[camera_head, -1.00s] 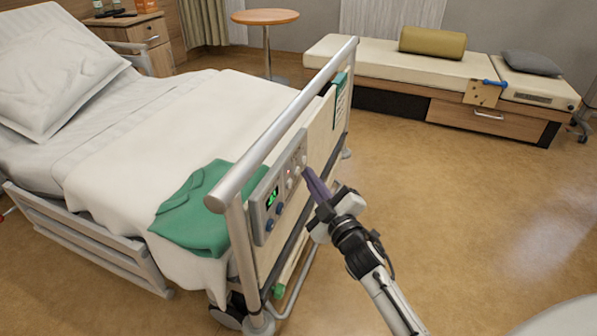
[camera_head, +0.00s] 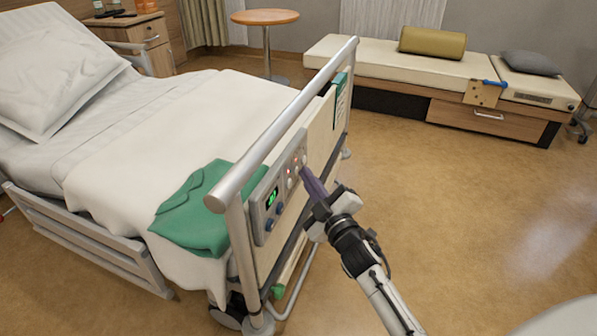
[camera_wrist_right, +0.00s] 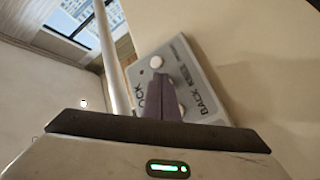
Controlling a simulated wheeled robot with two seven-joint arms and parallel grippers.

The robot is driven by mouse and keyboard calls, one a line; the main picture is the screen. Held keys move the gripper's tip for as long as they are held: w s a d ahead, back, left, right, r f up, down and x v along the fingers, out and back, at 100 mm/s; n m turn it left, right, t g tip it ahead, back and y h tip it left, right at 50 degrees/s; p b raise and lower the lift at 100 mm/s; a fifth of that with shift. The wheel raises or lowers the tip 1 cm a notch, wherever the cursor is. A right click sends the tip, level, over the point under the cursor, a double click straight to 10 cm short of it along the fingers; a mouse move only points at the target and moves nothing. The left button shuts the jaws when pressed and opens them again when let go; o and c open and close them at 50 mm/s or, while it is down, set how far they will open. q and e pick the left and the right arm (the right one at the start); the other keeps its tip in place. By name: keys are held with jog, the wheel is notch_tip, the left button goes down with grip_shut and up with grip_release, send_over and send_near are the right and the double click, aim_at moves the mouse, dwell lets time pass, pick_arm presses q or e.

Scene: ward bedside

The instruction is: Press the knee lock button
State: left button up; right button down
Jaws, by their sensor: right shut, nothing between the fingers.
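The grey control panel (camera_head: 268,210) is mounted on the outer face of the bed's footboard. It has a green display (camera_head: 271,197), blue knobs and small pale buttons. My right gripper (camera_head: 306,171) is shut and empty, its dark fingertips at the panel's far upper end. In the right wrist view the panel (camera_wrist_right: 205,88) lies behind the fingers (camera_wrist_right: 161,100), with a round white button (camera_wrist_right: 157,62) just beyond them. The lettering "BACK" and a partly covered "OCK" are readable. The fingers hide part of the panel; I cannot tell whether they touch a button. My left gripper is not in view.
The metal rail (camera_head: 290,120) runs along the footboard top above the panel. A green cloth (camera_head: 195,215) lies on the bed's corner. Open floor (camera_head: 450,230) lies right of the bed, with a low bench (camera_head: 440,75) behind.

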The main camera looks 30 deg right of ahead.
dwell(0.4)
jog(key=shift+s+d+p, duration=0.4)
jog(key=shift+s+d, duration=0.1)
jog(key=shift+s, duration=0.15)
jog(key=shift+s+d+p, duration=0.85)
jog(key=shift+s+d, duration=0.75)
jog(key=shift+s, duration=0.3)
jog(key=s+d+r+p, duration=0.2)
jog(key=s+d+p, duration=0.1)
jog(key=s+d, duration=0.2)
jog(key=shift+s+p, duration=0.4)
jog(key=shift+s, duration=0.1)
